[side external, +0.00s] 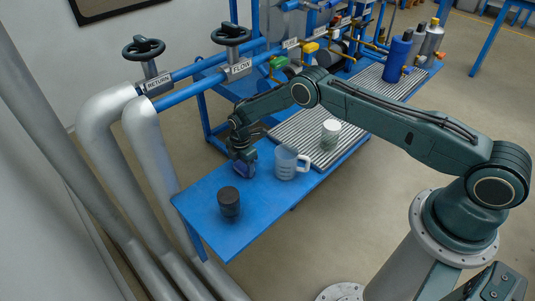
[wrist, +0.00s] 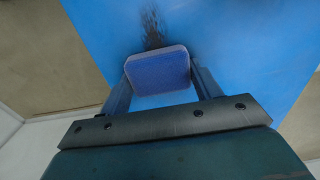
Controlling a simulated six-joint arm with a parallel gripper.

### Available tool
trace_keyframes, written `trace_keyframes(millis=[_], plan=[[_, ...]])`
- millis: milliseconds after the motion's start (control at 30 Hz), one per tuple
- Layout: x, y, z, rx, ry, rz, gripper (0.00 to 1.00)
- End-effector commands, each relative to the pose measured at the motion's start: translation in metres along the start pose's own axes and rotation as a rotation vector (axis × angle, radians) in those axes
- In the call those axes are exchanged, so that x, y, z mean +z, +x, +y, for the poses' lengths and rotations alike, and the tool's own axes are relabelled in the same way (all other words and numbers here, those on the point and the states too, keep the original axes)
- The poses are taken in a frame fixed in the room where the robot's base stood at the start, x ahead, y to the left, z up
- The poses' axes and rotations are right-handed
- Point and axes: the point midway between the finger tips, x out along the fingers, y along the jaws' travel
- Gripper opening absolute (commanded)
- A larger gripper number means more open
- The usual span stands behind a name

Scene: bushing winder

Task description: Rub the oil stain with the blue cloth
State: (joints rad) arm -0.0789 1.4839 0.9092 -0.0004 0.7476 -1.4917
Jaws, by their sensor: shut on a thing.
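My gripper (wrist: 158,82) is shut on the blue cloth (wrist: 158,71), which looks like a flat folded pad between the two fingers. In the side view my gripper (side external: 243,168) is low over the blue table (side external: 215,243), with the cloth (side external: 245,170) at its tip. I cannot tell whether the cloth touches the table top. The dark oil stain (wrist: 153,28) is a streaky smear on the table, just beyond the cloth in the wrist view. The cloth may cover part of it. In the side view the stain is hidden or too small to make out.
A clear measuring jug (side external: 286,162) stands just right of my gripper, and a black cylindrical container (side external: 229,201) stands in front. Silver pipes (side external: 150,150) rise left of the table. The table's front end is clear.

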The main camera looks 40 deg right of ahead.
Motion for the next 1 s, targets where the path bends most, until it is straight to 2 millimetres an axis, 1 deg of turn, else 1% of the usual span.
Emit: trace_keyframes(millis=[100,767,1000], plan=[[0.012,0.001,-0.001,-0.002,0.004,-0.001,0.42],[0.072,0.001,-0.001,-0.003,0.004,-0.001,0.42],[0.048,0.001,-0.001,-0.003,-0.002,0.0,0.42]])
